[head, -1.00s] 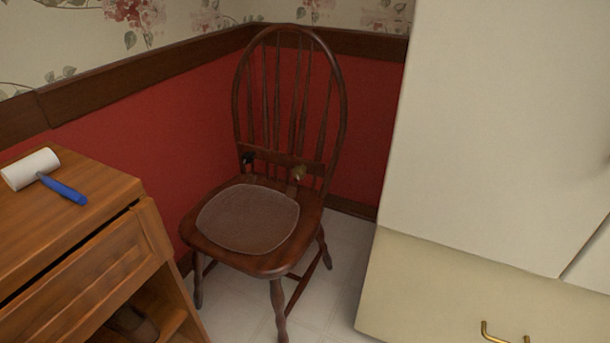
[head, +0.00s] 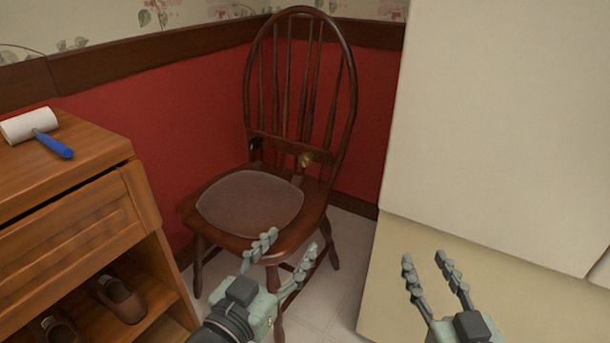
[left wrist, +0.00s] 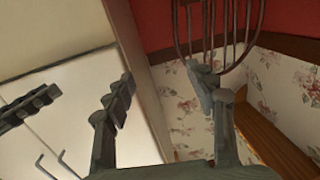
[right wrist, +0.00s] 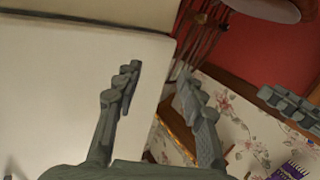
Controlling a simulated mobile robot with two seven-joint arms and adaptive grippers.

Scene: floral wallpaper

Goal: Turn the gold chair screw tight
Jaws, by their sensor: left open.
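The gold chair screw (head: 305,159) is a small knob low on the right side of the wooden chair's (head: 349,90) backrest, just above the seat. A dark knob (head: 256,144) sits to its left on the same backrest. My left gripper (head: 289,250) is open and empty, in front of the seat's front edge in the picture and below the gold screw. My right gripper (head: 424,260) is open and empty, further right, before the pale cabinet. In the left wrist view, part of the chair back (left wrist: 176,30) shows beyond the open left fingers.
A brown seat pad (head: 250,203) lies on the chair. A pale tall cabinet (head: 490,120) stands close on the right. At the left, a wooden cabinet (head: 70,225) holds a lint roller (head: 38,131) on top and brown shoes (head: 121,298) on its shelf. Tiled floor (head: 345,235) shows between.

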